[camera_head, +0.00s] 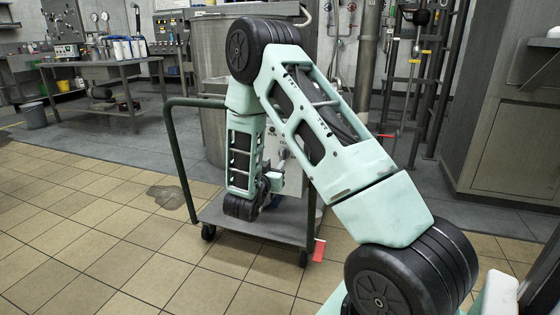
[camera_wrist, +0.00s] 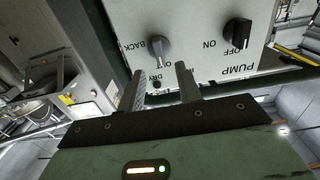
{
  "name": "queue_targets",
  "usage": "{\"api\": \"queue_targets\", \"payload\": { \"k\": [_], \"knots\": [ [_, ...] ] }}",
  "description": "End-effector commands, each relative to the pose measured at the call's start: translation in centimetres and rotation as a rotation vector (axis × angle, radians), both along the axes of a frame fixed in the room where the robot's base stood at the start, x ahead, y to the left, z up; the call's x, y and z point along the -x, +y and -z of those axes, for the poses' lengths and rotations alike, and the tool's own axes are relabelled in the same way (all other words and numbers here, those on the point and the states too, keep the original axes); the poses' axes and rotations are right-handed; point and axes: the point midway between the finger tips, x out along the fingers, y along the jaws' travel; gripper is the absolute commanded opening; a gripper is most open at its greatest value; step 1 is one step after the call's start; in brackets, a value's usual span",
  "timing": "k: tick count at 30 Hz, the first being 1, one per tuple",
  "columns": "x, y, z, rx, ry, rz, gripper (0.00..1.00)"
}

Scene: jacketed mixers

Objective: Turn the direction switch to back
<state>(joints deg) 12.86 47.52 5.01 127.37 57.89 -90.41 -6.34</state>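The direction switch (camera_wrist: 161,50) is a grey knob on a pale control panel (camera_wrist: 196,55) in the wrist view. The panel looks turned over there, with "BACK" lettered left of the knob and "DIR" partly hidden below it. My gripper (camera_wrist: 160,74) is open, with its two fingers apart and empty. The knob lies just past the fingertips, above and between them in the picture; I cannot tell whether they touch it. In the head view my gripper (camera_head: 273,182) is beside the panel (camera_head: 271,145), which my arm largely hides. The knob's exact setting is unclear.
A black pump switch (camera_wrist: 237,33) with ON and OFF marks sits right of the direction switch. In the head view, a cart (camera_head: 262,238) stands below my gripper, with a large steel vessel (camera_head: 207,70) behind. Tiled floor at left is clear.

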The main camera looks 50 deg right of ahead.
Motion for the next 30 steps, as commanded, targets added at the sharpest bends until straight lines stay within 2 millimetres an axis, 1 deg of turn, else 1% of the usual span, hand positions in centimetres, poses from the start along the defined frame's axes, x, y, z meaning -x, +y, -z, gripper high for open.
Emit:
{"api": "queue_targets", "payload": {
  "k": [1, 3, 6, 9, 15, 23, 24, 25, 26, 27, 30],
  "knots": [
    [-0.3, -1.1, 0.1, 0.001, -0.003, 0.004, 0.35],
    [-0.8, -2.4, 0.2, 0.001, -0.003, 0.004, 0.35],
    [-1.5, -3.9, 0.1, 0.001, -0.002, 0.003, 0.35],
    [-2.0, -5.0, 0.1, 0.001, -0.001, 0.002, 0.35],
    [-2.5, -6.1, 0.0, 0.0, 0.0, 0.0, 0.35],
    [-2.6, -6.2, 0.0, 0.0, 0.001, -0.001, 0.35],
    [-2.6, -6.2, 0.0, 0.0, 0.001, -0.001, 0.29],
    [-2.6, -6.2, 0.0, 0.0, 0.001, -0.001, 0.21],
    [-2.6, -6.2, 0.0, 0.0, 0.001, -0.001, 0.12],
    [-2.6, -6.2, 0.0, 0.0, 0.001, -0.001, 0.01],
    [-2.6, -6.2, 0.0, 0.0, 0.001, -0.001, 0.0]
  ]
}}
